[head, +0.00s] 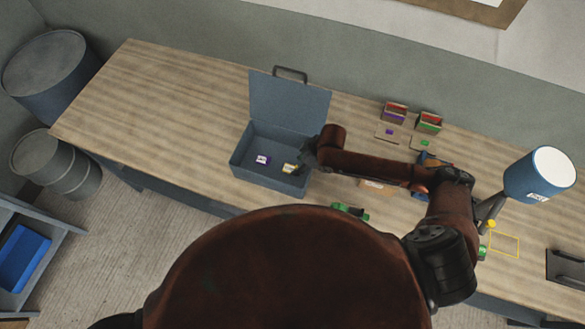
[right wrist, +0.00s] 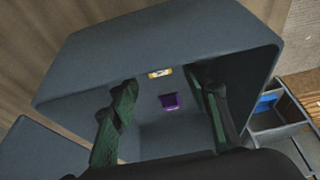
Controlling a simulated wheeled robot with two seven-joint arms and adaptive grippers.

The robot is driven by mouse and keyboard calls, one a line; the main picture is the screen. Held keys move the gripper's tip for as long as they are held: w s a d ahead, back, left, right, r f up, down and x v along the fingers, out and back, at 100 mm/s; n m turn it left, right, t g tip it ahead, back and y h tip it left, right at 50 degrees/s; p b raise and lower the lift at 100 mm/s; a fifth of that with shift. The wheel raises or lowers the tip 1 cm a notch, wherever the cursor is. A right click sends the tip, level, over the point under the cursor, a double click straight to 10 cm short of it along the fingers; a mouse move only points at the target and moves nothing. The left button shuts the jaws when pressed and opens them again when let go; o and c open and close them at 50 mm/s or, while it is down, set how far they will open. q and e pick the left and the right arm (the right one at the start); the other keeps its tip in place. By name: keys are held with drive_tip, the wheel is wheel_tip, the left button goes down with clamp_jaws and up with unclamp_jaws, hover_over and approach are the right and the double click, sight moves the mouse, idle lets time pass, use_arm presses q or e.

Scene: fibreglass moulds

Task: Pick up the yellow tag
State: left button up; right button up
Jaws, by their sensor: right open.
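The yellow tag (head: 289,168) lies inside the open blue-grey box (head: 241,176), towards its right side. It also shows in the right wrist view (right wrist: 160,73), ahead and between the finger lines. A purple tag (head: 262,160) lies to its left in the same box, and it shows in the right wrist view (right wrist: 170,101). My right gripper (head: 304,160) is at the box's right side, close to the yellow tag in the head view. Its green-padded fingers are spread in the right wrist view (right wrist: 163,84), with nothing between them. My left gripper is not in view.
The box's raised lid (head: 290,100) stands at its back. Red and green card holders (head: 428,121) stand at the back of the wooden table (head: 150,95). The table's left part is clear.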

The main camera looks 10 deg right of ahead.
sight(296, 167)
drive_tip(key=x, duration=0.5)
drive_tip(key=shift+w+d+f+p, duration=0.15)
drive_tip(key=shift+d+f+p, duration=0.1)
drive_tip(key=shift+d+p, duration=0.15)
drive_tip(key=c, duration=0.7)
drive_tip(key=shift+c, duration=0.9)
